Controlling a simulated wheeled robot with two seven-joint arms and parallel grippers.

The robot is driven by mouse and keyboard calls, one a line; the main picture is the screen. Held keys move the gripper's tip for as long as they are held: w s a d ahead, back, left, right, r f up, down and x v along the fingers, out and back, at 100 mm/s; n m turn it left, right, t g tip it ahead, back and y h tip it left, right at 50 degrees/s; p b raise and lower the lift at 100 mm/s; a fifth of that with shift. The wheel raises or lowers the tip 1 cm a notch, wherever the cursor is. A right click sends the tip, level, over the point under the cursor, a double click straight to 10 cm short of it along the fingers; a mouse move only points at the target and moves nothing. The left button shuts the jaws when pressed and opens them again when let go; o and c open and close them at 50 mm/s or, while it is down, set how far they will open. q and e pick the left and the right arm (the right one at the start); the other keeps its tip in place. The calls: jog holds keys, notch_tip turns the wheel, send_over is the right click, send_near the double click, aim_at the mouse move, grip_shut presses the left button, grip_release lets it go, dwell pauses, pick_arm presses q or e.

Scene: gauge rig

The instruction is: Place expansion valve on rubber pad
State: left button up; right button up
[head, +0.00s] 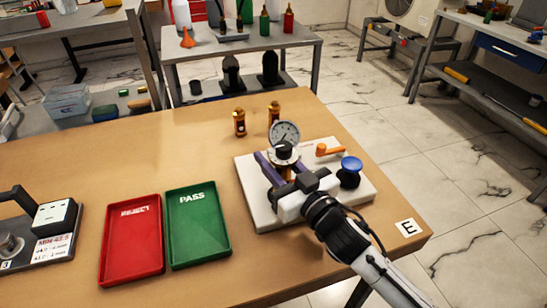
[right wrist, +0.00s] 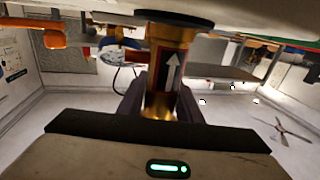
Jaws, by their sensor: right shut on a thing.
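My right gripper (head: 280,168) is shut on the expansion valve (head: 288,173), a brass cylinder, over the gauge rig's pale base (head: 252,205). In the right wrist view, which looks upside down, the valve (right wrist: 168,70) stands between the two fingers, with a white arrow on a dark label. Its far end meets a black disc, which looks like the rubber pad (right wrist: 174,18), at the pale base. I cannot tell whether it rests fully on the pad. The pad is hidden in the head view. The dial gauge (head: 285,133) is just above the gripper. My left gripper is not in view.
An orange lever (head: 328,150) and a blue knob (head: 351,164) are close right of the gripper. Two brass valves (head: 239,122) (head: 274,112) stand behind the rig. A red REJECT tray (head: 132,272) and green PASS tray (head: 198,256) lie left. Bare tabletop is at back left.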

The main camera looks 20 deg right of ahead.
jog(key=o, duration=1.2)
jog(key=shift+f, duration=0.1)
jog(key=shift+r, duration=0.25)
jog(key=v, duration=1.2)
jog(key=shift+f, duration=0.1)
